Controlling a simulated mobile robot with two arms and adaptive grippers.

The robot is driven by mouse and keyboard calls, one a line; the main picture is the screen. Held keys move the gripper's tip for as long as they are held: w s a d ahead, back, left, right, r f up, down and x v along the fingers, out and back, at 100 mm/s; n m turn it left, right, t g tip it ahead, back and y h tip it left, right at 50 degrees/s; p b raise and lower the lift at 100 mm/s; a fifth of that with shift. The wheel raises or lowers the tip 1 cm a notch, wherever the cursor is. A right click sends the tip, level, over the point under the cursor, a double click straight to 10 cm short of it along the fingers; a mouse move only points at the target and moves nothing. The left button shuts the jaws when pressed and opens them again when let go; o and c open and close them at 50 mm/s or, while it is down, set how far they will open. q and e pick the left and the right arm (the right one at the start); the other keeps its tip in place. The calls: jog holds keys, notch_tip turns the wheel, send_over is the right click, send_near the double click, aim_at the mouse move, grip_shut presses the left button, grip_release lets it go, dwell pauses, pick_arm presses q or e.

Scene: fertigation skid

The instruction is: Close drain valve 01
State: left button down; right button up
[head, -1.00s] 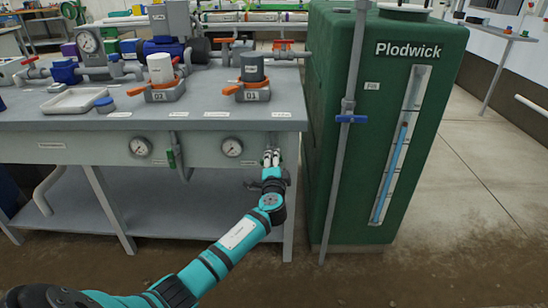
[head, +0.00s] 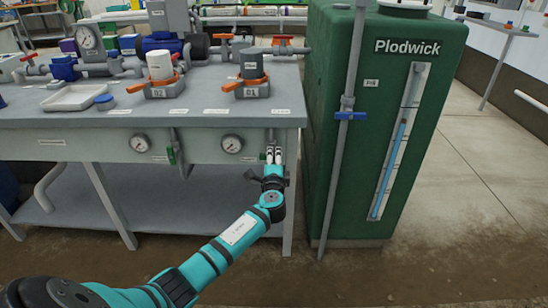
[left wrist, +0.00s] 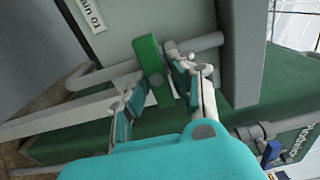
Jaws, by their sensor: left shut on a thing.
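Drain valve 01 shows in the left wrist view as a green lever handle (left wrist: 150,62) beside a grey pipe (left wrist: 105,74), near a plate reading "...in 01" (left wrist: 90,14). In that picture the handle appears to lie across the pipe. My left gripper (left wrist: 160,88) is shut on the handle, with a finger on either side of it. In the head view my left gripper (head: 273,153) is at the skid's front right, below the table edge, and hides this valve. My right gripper is in neither view.
A similar green-handled valve (head: 171,155) hangs further left, between two gauges (head: 139,144) (head: 231,144). The green Plodwick tank (head: 335,130) stands close to the right of my gripper. Orange-handled valves (head: 251,86) sit on the skid top (head: 60,120). The floor at right is clear.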

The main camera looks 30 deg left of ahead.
pick_arm(q)
jog(key=c, duration=1.2)
grip_release()
jog(key=shift+c, duration=0.2)
jog(key=shift+d, duration=0.1)
jog(key=v, duration=1.2)
jog(key=shift+s, duration=0.1)
